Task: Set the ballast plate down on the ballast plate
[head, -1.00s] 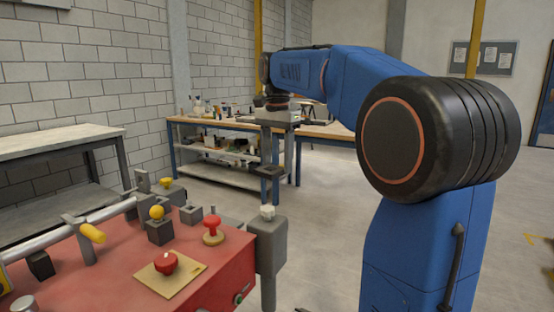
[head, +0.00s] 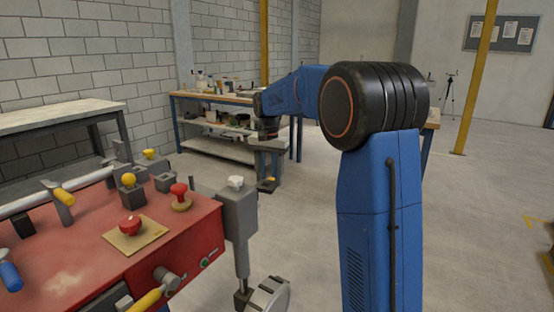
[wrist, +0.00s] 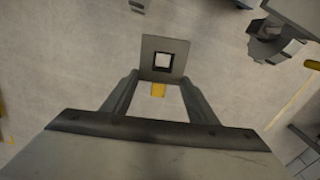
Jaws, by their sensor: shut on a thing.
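The held ballast plate (wrist: 151,64) is a flat grey square with a square hole through its middle and a yellow tab at its near edge. My gripper (wrist: 160,80) is shut on it, with one finger at each side. In the head view the ballast plate (head: 267,186) is small and dark with a yellow spot, hanging below my gripper (head: 269,168) in open air above the floor, right of the red machine. I cannot pick out a second ballast plate in either view.
The red machine (head: 75,255) with knobs and handles fills the lower left. A workbench (head: 215,97) with clutter is behind my arm. The floor to the right is mostly clear.

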